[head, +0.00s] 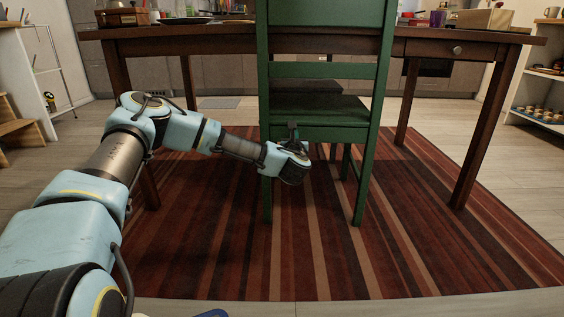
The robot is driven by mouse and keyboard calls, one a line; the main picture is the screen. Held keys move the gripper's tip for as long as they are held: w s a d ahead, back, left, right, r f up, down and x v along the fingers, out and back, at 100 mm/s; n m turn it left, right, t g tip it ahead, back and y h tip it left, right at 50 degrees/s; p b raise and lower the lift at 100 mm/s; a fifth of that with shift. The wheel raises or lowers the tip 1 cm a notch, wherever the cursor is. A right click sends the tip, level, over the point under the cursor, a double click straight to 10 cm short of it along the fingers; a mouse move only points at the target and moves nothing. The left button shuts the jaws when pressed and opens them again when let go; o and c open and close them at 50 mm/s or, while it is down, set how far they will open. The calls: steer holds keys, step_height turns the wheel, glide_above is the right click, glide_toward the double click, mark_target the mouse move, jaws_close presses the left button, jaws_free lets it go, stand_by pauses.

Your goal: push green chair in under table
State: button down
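A green chair (321,110) stands upright in the middle of the view with its ladder back toward me. The front of its seat reaches toward the wooden table (180,38), and its back stands at the table's near edge. My arm comes in from the lower left. My gripper (291,137) is at the chair's lower back, near the rear edge of the seat. Its fingers are small and partly merge with the dark chair, so I cannot tell whether they are open or touching it.
A striped red rug (230,220) lies under the chair and table. Table legs (485,135) stand on both sides of the chair. A wooden box (122,17) and other items sit on the tabletop. White shelves (545,80) stand at the right, with a wooden step (18,128) at the left.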

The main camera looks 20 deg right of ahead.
steer(key=shift+w+a, duration=0.2)
steer(key=shift+w, duration=0.05)
steer(key=s+a+r+m+g+h+p, duration=0.1)
steer(key=s+a+m+g+h+p, duration=0.3)
steer(key=s+m, duration=0.6)
steer(key=s+a+r+m+g+y+p, duration=0.1)
steer(key=s+a+m+g+y+p, duration=0.2)
steer(key=a+m, duration=0.75)
steer(key=a+r+m+g+y+p, duration=0.25)
steer(key=a+m+g+y, duration=0.35)
steer(key=a, duration=0.7)
steer(key=s+a+r+m+y+p, duration=0.1)
steer(key=s+a+r+m+p, duration=0.2)
steer(key=a, duration=0.4)
steer(key=s+a+r+g+y, duration=0.1)
steer(key=s+a+r, duration=0.3)
steer(key=s+a, duration=0.15)
steer(key=s+a+r+m+y+p, duration=0.1)
steer(key=s+a+r+m+p, duration=0.2)
steer(key=a, duration=0.4)
step_height(320, 180, up, 38)
steer(key=p, duration=3.6)
steer(key=shift+s+n, duration=0.15)
steer(key=shift+n, duration=0.3)
